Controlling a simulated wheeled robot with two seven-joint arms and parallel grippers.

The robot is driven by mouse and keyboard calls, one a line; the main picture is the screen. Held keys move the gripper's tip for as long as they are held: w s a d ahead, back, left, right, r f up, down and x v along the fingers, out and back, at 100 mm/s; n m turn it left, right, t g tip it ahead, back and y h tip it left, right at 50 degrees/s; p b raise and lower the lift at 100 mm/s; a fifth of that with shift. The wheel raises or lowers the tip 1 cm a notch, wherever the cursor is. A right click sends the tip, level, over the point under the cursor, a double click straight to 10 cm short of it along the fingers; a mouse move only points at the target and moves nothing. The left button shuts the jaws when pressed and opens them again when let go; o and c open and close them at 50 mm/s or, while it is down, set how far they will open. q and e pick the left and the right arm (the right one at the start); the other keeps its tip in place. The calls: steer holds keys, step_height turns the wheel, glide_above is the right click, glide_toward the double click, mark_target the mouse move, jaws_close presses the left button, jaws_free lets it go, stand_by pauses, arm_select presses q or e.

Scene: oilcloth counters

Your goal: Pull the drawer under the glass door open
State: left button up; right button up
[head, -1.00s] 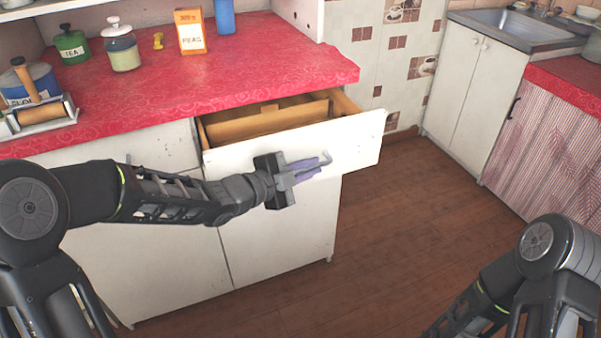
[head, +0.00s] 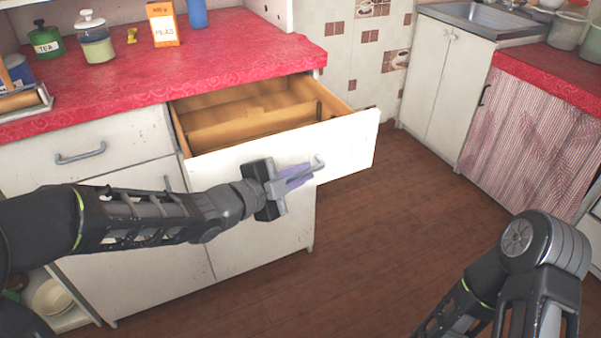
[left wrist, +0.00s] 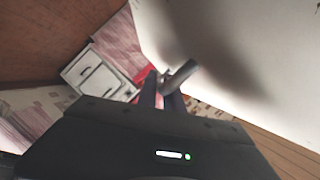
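The white drawer (head: 350,144) under the red counter stands well open, its wooden inside visible and holding a wooden divider. Its grey bar handle (head: 319,162) is on the front panel. My left gripper (head: 298,176) is at this handle, its purple-grey fingers closed around it. In the left wrist view the handle (left wrist: 180,75) passes at the fingertips (left wrist: 163,92), in front of the white drawer front. No glass door shows in these views. My right arm shows at lower right, but its gripper is out of view.
A second, shut drawer with a grey handle (head: 80,154) is at left. Brown floor (head: 380,240) is clear to the right.

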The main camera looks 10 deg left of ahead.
arm_select(q)
steer(key=shift+o, duration=0.9)
steer(key=shift+s+a, duration=0.1)
steer(key=shift+s+a+r, duration=0.15)
steer(key=shift+s+a, duration=0.05)
steer(key=p+v, duration=0.2)
steer(key=v, duration=0.5)
